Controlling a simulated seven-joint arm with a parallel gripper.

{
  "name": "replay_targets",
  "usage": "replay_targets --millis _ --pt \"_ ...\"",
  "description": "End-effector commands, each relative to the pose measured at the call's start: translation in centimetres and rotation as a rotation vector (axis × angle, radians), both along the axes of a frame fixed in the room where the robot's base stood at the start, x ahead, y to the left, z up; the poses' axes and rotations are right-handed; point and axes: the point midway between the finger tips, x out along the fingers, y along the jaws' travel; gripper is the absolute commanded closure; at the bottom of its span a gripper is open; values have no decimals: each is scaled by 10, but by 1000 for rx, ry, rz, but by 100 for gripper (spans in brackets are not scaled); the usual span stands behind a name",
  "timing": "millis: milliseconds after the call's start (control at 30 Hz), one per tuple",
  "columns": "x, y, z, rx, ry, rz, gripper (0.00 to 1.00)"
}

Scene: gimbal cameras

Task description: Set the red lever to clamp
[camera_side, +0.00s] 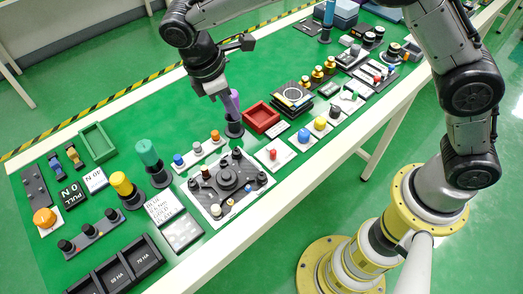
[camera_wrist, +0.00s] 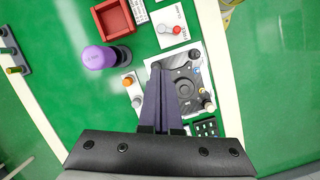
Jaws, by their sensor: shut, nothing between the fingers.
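A small white plate (camera_side: 268,160) with a red-knobbed lever (camera_side: 272,153) sits near the table's front edge, right of the large grey panel. In the wrist view, the red knob (camera_wrist: 176,29) is at the end of a short pale lever, with small labels too small to read. My gripper (camera_side: 213,97) is above the table in the side view, left of the purple cylinder. In the wrist view my gripper (camera_wrist: 162,70) is shut and empty. Its fingers cover part of the grey panel, and their tips are apart from the lever plate.
A tall purple cylinder (camera_wrist: 98,57) stands near the fingers, and a red tray (camera_wrist: 132,16) lies beyond it. A grey panel with a round dial (camera_side: 228,177) and several knobs is beside the lever plate. Coloured knobs (camera_side: 320,123) stand to its right. Green table is bare toward the back.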

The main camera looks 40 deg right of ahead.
Motion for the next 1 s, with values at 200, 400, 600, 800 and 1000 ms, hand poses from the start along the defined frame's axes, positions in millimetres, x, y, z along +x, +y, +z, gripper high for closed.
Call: replay_targets --millis 200,400,600,800,1000 --pt "-17 27 -47 -55 76 68 100" --pt "-23 34 -52 -62 85 89 100" --pt "-23 33 -52 -62 84 88 100" --pt "-24 29 -61 -64 86 88 100" --pt "-29 17 -92 -66 88 85 100"
